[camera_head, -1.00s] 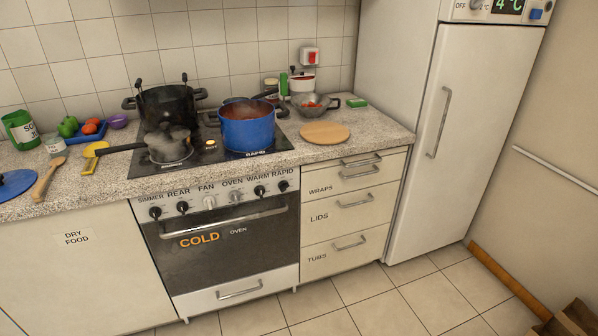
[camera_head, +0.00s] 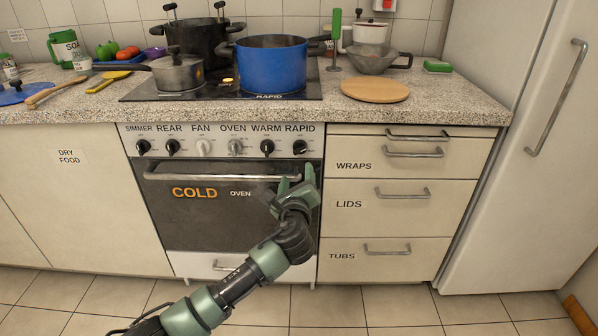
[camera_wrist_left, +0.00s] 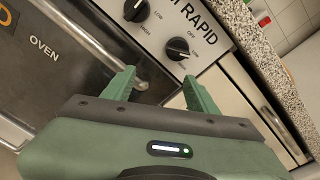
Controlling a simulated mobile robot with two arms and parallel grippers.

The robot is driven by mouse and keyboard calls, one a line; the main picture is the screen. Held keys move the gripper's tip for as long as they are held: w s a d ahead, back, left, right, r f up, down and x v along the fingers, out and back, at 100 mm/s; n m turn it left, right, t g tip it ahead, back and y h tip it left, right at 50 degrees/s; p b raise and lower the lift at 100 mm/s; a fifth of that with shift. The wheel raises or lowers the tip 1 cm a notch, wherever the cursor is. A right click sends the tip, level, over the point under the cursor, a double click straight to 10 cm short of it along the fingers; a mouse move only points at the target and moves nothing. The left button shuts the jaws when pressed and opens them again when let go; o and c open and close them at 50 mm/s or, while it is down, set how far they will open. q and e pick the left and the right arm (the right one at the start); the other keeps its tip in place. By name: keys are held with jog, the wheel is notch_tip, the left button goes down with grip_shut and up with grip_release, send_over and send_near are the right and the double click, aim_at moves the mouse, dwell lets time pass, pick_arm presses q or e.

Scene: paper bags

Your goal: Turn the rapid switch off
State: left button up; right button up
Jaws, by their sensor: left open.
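The rapid switch (camera_head: 299,147) is a black knob at the right end of the stove's control panel, under the label RAPID. In the wrist view the rapid knob (camera_wrist_left: 178,48) lies beyond my fingertips, closer to the right-hand finger, with small OFF and LOW marks around it. My left gripper (camera_head: 297,178) is open and empty, just below the knob and in front of the right end of the oven handle. Its two green fingers (camera_wrist_left: 159,78) stand apart in the wrist view, and no contact with the knob shows. My right gripper is not in view.
The warm knob (camera_head: 267,147) is close on the left. The oven handle (camera_head: 222,177) runs below the panel. A blue pot (camera_head: 271,65) stands on the hob above. Drawers (camera_head: 395,212) with handles are at the right, and the floor in front is clear.

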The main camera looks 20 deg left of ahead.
aim_at(299, 151)
pick_arm(q)
jog(key=shift+m+t, duration=0.4)
jog(key=w+r, duration=0.1)
jog(key=w, duration=0.1)
jog(key=w+a+r+b, duration=0.1)
jog(key=w, duration=0.2)
jog(key=w+r+b, duration=0.1)
jog(key=w, duration=0.1)
jog(key=shift+w+a+r, duration=0.1)
jog(key=shift+w+a, duration=0.2)
jog(key=shift+a, duration=0.05)
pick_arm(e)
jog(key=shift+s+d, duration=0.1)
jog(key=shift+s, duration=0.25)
pick_arm(q)
grip_shut()
